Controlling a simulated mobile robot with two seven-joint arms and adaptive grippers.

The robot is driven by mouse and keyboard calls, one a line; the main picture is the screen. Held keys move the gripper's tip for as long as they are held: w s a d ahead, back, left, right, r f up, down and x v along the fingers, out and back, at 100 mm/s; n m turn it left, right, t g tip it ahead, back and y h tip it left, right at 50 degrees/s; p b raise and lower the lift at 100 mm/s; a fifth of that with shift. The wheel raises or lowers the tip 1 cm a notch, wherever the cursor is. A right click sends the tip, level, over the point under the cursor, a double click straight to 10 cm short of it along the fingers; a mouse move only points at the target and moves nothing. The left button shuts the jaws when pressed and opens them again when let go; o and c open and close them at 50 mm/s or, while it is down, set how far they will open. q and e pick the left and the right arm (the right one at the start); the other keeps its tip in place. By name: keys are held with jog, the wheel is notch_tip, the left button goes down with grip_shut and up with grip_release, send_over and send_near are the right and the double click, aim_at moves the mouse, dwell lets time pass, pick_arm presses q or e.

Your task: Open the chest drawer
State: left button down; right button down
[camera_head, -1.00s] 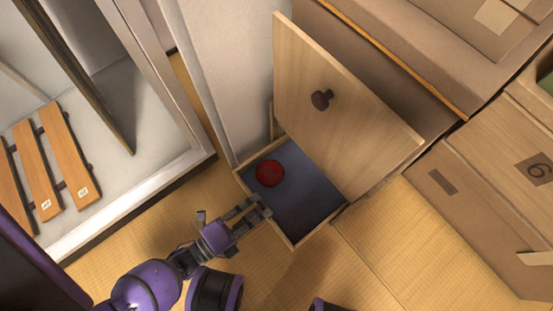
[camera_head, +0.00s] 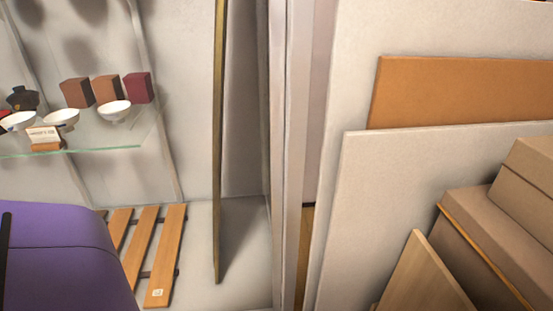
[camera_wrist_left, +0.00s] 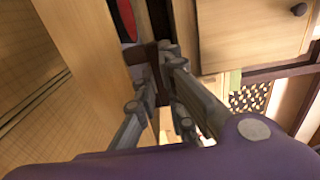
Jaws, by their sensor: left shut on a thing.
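In the left wrist view the open chest drawer (camera_wrist_left: 92,42) shows its pale wooden front at left. A red round thing (camera_wrist_left: 127,18) lies inside it, cut off by the top edge. My left gripper (camera_wrist_left: 158,70) is shut on a dark brown piece at the drawer's front, seemingly its handle, largely hidden by the fingers. Beyond stands a pale wooden chest front (camera_wrist_left: 245,35) with a dark round knob (camera_wrist_left: 299,9). In the head view only the tip of a pale wooden panel (camera_head: 425,280) shows at the bottom; the drawer is out of frame. My right gripper is not seen.
In the head view a glass shelf (camera_head: 100,150) holds white bowls (camera_head: 115,110) and small boxes (camera_head: 137,87) at left. Wooden slats (camera_head: 162,255) lie below. Large boards (camera_head: 430,190) and cardboard boxes (camera_head: 528,190) stand at right. The wrist view shows tatami floor (camera_wrist_left: 30,70).

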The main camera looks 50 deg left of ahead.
pick_arm(q)
jog(key=c, duration=2.1)
grip_release()
jog(key=v, duration=1.2)
jog(key=shift+s, duration=0.2)
jog(key=shift+w, duration=0.1)
